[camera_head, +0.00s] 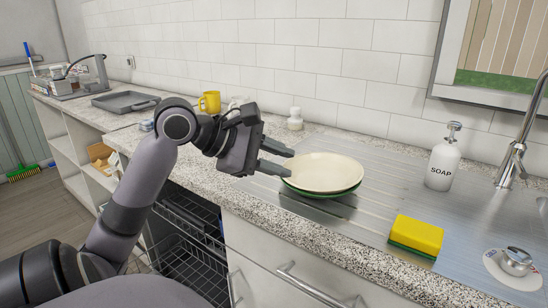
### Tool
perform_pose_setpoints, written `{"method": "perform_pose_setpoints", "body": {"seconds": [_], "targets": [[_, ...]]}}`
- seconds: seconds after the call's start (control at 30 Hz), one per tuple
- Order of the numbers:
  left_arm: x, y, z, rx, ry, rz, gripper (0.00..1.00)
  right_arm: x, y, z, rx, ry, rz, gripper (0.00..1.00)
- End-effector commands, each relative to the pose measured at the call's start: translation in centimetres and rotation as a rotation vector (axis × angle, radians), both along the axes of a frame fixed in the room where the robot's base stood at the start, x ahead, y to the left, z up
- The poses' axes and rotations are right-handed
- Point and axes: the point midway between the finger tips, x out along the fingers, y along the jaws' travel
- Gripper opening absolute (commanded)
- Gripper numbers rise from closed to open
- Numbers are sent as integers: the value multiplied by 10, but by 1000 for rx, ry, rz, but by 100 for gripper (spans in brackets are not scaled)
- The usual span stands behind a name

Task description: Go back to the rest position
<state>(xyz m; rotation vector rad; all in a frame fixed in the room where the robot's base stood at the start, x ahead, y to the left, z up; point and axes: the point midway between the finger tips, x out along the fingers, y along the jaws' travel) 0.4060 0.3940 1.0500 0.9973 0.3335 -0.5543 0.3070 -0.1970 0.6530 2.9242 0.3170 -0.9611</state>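My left gripper (277,158) is open beside the left rim of a cream plate (328,171). The fingers point right and look apart from each other; whether they touch the plate is hard to tell. A green plate (318,193) shows under the cream one, and both lie on the metal drainboard (375,175). My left arm (147,185) comes in from the lower left and bends at a raised elbow. My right gripper is out of view.
A yellow sponge (417,233), a soap bottle (442,162) and a tap (512,165) stand at the right. A yellow mug (210,102) and a grey tray (126,102) are at the back left. A dishwasher rack (187,240) stands open below the counter.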

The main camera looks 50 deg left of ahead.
Motion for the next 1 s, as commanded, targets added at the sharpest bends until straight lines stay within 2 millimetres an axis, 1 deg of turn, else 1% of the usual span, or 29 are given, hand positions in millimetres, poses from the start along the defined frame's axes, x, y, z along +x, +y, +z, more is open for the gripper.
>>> {"method": "perform_pose_setpoints", "body": {"seconds": [0.2, 1.0], "targets": [[-8, 2, 4, 0, 0, 0, 29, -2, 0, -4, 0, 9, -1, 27], [-8, 3, 5, 0, 0, 0, 29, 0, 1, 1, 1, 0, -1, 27]]}}
